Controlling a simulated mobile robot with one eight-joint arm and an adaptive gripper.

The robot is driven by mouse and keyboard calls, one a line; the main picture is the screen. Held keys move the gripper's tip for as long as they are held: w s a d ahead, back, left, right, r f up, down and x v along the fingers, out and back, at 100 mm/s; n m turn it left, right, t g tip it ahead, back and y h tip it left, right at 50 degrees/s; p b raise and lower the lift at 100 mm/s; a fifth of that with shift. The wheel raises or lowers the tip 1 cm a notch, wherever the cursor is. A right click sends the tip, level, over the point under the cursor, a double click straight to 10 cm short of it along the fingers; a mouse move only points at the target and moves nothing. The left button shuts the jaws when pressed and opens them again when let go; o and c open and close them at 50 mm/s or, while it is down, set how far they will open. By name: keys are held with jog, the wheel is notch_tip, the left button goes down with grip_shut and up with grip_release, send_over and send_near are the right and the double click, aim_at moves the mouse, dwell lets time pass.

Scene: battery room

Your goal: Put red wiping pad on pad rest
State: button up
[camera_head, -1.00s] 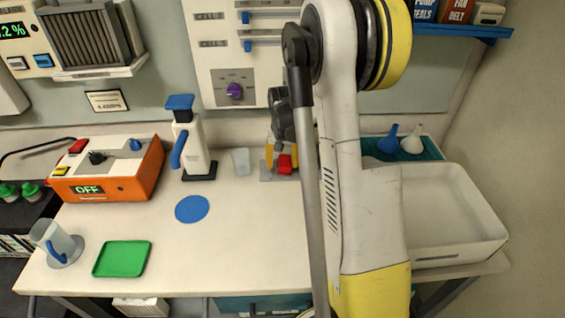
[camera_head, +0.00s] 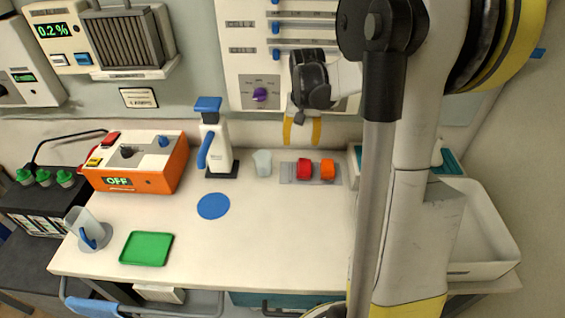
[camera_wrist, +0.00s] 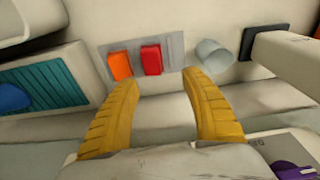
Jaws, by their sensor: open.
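The red wiping pad (camera_head: 304,168) lies on a grey plate (camera_head: 286,172), seemingly the pad rest, near the back of the bench. An orange pad (camera_head: 327,169) lies beside it on the right. My gripper (camera_head: 302,140) is open and empty, above and behind the plate, apart from both pads. In the wrist view the yellow fingers (camera_wrist: 160,82) are spread, with the red pad (camera_wrist: 152,60) and orange pad (camera_wrist: 121,65) beyond their tips on the grey plate (camera_wrist: 173,48).
A clear cup (camera_head: 262,162) and a white-and-blue device (camera_head: 214,140) stand left of the plate. A blue disc (camera_head: 213,206) and green tray (camera_head: 146,249) lie on the bench. A white basin (camera_head: 478,268) is at right. The middle front is clear.

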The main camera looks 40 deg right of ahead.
jog(key=s+a+r+n+t, duration=0.1)
jog(key=s+a+r+n, duration=0.2)
jog(key=a, duration=0.5)
jog(key=s+a+r+n+t, duration=0.1)
jog(key=s+a+r+t, duration=0.1)
jog(key=s+a+r, duration=0.35)
jog(key=s+a+n+t, duration=0.2)
jog(key=s+a, duration=0.5)
jog(key=a, duration=0.4)
jog(key=shift+s+a+n+t+y, duration=0.15)
jog(key=shift+a+n+t+y, duration=0.1)
jog(key=shift+n+t+y, duration=0.2)
jog(key=shift+f+b, duration=0.65)
jog(key=shift+f, duration=0.05)
